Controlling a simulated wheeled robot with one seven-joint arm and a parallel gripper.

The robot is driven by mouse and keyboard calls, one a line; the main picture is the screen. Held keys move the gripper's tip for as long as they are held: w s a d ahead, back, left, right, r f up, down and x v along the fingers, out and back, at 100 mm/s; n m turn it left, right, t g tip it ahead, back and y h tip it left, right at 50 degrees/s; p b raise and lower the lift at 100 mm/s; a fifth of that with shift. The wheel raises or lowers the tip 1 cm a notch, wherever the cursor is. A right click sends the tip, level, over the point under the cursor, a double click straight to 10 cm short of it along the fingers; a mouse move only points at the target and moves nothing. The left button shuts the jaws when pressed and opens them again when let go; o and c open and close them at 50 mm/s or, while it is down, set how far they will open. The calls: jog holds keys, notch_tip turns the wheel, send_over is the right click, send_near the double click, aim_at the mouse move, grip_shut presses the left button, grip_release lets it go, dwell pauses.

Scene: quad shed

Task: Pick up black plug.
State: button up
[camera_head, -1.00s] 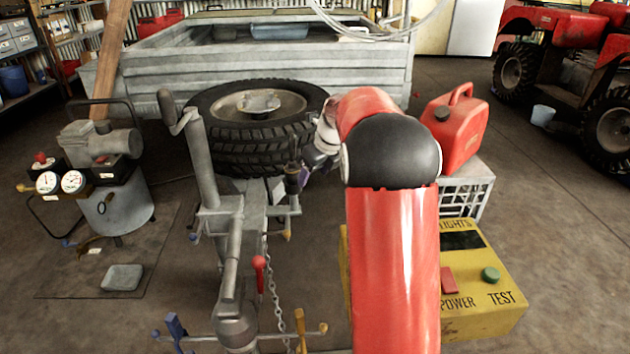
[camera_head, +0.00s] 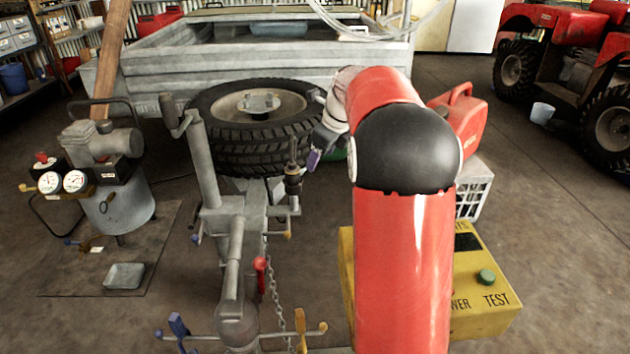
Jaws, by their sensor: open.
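The black plug (camera_head: 292,183) stands upright at the right side of the grey trailer drawbar, on a small bracket with a yellow-tipped bar below it. It is dark with a thin upper part and a thicker lower body. My gripper (camera_head: 313,160) is just right of the plug and a little higher in the picture, with a dark body and a purple tip. A gap shows between it and the plug. It is open and holds nothing that I can see. My red arm hides part of the area to the right, and the fingers are small and partly hidden.
A spare tyre (camera_head: 235,160) lies behind the drawbar (camera_head: 233,225). A chain (camera_head: 278,305) and red-knobbed lever (camera_head: 260,275) are in front. A yellow test box (camera_head: 490,300) and red fuel can (camera_head: 470,125) stand right of and behind my arm. A compressor (camera_head: 115,190) is left.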

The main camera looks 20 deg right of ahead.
aim_at(293, 176)
notch_tip(293, 176, down, 7)
jog(key=w+n+b, duration=0.1)
jog(key=w+n, duration=0.1)
jog(key=n, duration=3.1)
jog(key=shift+w+a+f+n, duration=0.15)
jog(key=shift+w+a+n, duration=0.15)
jog(key=shift+w+a, duration=0.1)
grip_shut()
